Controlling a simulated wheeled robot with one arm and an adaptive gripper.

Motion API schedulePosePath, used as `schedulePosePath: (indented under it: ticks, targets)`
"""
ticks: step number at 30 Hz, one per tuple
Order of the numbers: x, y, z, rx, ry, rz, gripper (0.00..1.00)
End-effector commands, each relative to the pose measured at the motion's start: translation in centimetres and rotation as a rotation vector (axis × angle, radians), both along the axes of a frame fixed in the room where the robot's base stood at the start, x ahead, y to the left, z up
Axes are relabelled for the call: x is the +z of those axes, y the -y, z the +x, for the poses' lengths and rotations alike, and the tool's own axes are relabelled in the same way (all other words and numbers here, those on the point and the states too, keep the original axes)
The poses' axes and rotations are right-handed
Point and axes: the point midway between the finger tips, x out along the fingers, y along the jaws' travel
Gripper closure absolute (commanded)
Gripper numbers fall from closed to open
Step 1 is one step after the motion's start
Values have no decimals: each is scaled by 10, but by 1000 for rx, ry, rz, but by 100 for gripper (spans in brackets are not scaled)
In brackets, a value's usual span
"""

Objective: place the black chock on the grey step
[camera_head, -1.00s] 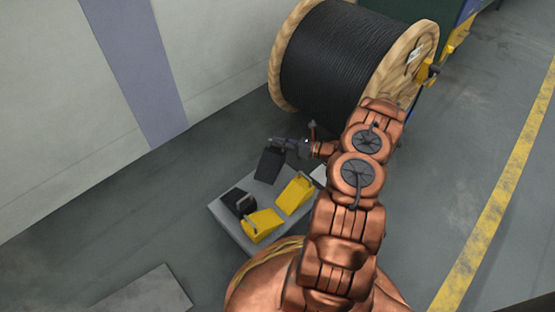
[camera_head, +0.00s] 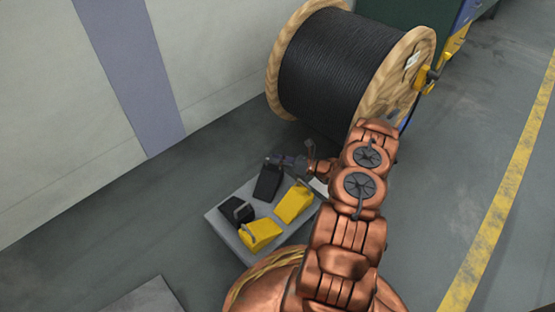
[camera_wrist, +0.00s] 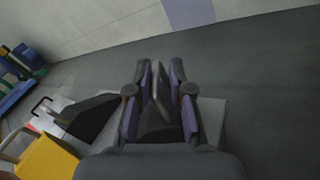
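The black chock (camera_head: 268,183) hangs from or stands under my gripper (camera_head: 280,161), at the back corner of the low grey step (camera_head: 222,224). In the wrist view, a grey handle bar (camera_wrist: 161,92) stands between the two fingers of my gripper (camera_wrist: 161,78), which look closed around it. The black body below it (camera_wrist: 155,122) is mostly hidden by the fingers. The chock is at or very close to the step's top; I cannot tell whether it fully rests there. A second black chock (camera_head: 238,210) with a handle sits on the step's left side.
Two yellow chocks, one at the front (camera_head: 260,234) and one at the right (camera_head: 294,203), also occupy the step. A large cable reel (camera_head: 335,75) stands behind. A flat grey plate (camera_head: 150,298) lies lower left. Floor is free between step and wall (camera_head: 60,110).

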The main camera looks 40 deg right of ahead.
Motion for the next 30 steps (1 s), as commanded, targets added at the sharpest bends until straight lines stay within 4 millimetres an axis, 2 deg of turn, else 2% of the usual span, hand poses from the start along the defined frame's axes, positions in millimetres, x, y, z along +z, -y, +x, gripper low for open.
schedulePosePath:
  ticks: [1, 4, 17, 30]
  targets:
    - [0, 0, 0, -1, 0, 0, 72]
    - [0, 0, 0, -1, 0, 0, 64]
    - [4, 5, -5, -2, 1, -1, 64]
    - [7, 51, -70, -3, -1, -4, 64]
